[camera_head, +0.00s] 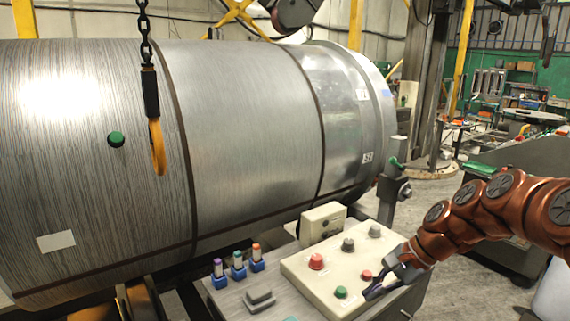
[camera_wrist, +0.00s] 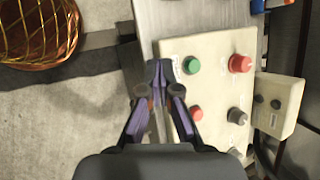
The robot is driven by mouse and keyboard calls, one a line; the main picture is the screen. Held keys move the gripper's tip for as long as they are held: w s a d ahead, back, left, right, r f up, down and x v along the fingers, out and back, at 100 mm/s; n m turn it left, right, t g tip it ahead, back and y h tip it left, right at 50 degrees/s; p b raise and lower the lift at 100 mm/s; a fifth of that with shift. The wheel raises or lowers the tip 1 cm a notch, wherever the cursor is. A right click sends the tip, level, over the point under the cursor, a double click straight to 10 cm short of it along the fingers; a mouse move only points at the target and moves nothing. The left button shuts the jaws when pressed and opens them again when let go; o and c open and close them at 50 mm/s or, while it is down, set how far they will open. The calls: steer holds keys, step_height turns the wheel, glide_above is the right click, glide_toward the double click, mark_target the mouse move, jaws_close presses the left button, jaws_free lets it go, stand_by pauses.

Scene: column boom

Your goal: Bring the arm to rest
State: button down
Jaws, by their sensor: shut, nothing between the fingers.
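My gripper (camera_head: 376,288) is at the end of my reddish-brown arm, which comes in from the right in the head view. It is at the right front part of the cream control panel (camera_head: 300,268), beside a red button and a green button. In the wrist view my gripper (camera_wrist: 160,72) has its fingertips together with nothing between them, over the edge of the panel (camera_wrist: 215,48). I cannot tell whether the fingers touch the panel.
The panel carries red buttons (camera_head: 316,261), a green button (camera_head: 341,292) and grey knobs (camera_head: 348,244). Small coloured-top items in blue holders (camera_head: 238,265) stand left of it. A large metal cylinder (camera_head: 250,120) fills the back. A wire basket (camera_wrist: 38,30) lies at the wrist view's upper left.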

steer(key=s+a+n+g+h+p, duration=0.1)
steer(key=s+a+n+g+h, duration=0.15)
steer(key=s+n, duration=0.95)
steer(key=s+d+h, duration=0.2)
steer(key=s, duration=0.7)
steer(key=s+d+f+h+p, duration=0.1)
steer(key=s+d+h, duration=0.1)
steer(key=s, duration=0.7)
steer(key=shift+s+f+m, duration=0.15)
steer(key=shift+s+m, duration=0.15)
steer(key=shift+s, duration=0.1)
steer(key=shift+d+g, duration=0.1)
steer(key=shift+g, duration=0.15)
steer(key=shift+w+a, duration=0.1)
steer(key=shift+a, duration=0.2)
